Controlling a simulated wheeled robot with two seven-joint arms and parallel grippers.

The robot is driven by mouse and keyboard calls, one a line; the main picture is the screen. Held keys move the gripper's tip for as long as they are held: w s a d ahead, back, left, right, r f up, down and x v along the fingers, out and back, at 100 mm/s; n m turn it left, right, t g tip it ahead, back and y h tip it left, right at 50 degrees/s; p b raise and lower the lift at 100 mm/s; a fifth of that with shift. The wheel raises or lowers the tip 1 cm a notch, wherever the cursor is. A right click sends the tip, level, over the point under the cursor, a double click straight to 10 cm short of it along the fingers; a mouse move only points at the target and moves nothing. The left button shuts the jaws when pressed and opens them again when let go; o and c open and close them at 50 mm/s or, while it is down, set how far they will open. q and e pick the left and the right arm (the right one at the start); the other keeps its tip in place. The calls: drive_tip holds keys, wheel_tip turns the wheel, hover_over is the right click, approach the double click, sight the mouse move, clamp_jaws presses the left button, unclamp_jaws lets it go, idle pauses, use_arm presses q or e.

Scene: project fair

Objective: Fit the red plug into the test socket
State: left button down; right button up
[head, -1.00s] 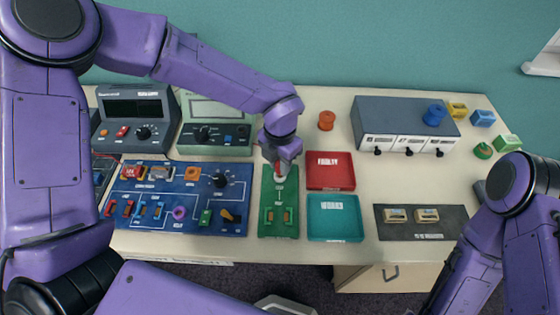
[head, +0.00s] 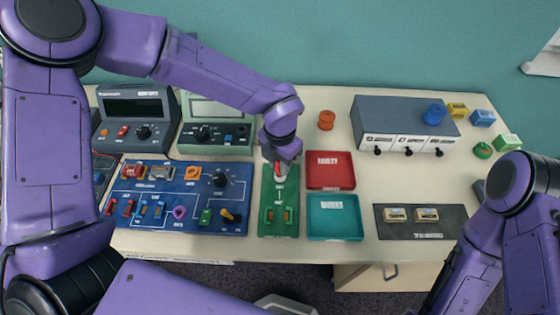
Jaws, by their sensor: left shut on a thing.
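My left gripper (head: 281,166) is shut on the red plug (head: 280,170), low over the upper part of the green test board (head: 281,193). Only a small bit of the red plug shows under the fingers. The test socket sits under the gripper and is mostly hidden, so I cannot tell whether the plug is in it or just above. Two tan-topped parts show on the lower part of the green board. My right gripper is out of the picture; only its arm shows at the right edge.
A red tray (head: 331,184) and a teal tray (head: 335,238) lie right of the board. A blue panel (head: 150,220) with switches is to its left, with two meters behind. A grey box (head: 372,112) stands at the back right. A dark mat (head: 421,235) lies front right.

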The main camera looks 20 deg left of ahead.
use_arm(q)
drive_tip(key=shift+f+b, duration=0.55)
drive_tip(key=shift+f, duration=0.25)
idle(0.5)
drive_tip(key=shift+c, duration=1.6)
unclamp_jaws()
drive_tip(key=shift+r, duration=0.15)
wheel_tip(320, 180, up, 8)
drive_tip(key=p, duration=0.7)
drive_tip(key=shift+f, duration=0.2)
